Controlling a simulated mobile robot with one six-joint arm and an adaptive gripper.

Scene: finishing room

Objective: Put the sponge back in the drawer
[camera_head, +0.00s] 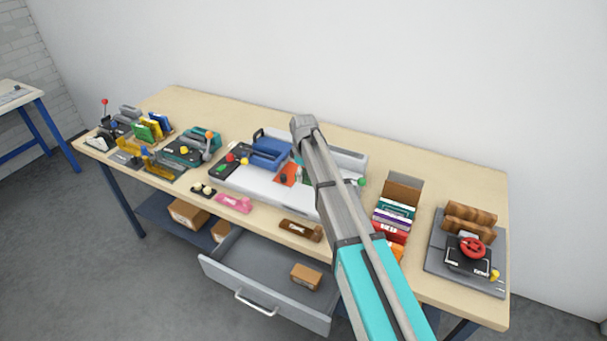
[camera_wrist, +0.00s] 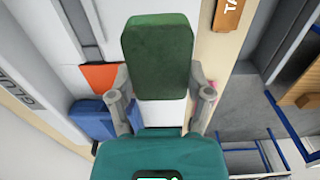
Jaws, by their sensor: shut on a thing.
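A dark green block, which looks like the sponge (camera_wrist: 158,55), is held between the two grey fingers of my gripper (camera_wrist: 160,95) in the wrist view. The fingers press on its two sides. In the head view my arm hides most of the gripper and the sponge, above the middle of the bench. The drawer (camera_head: 230,274) is pulled open under the front edge of the bench. Inside it lies a small cardboard box (camera_head: 306,276) toward the right; the rest of the visible floor is bare.
The bench (camera_head: 345,264) carries a blue-handled item (camera_head: 271,150) on a white and grey base. A brown block (camera_head: 300,230) and a pink item (camera_head: 234,203) lie near the front edge. A box of coloured packets (camera_head: 396,212) stands right of my arm.

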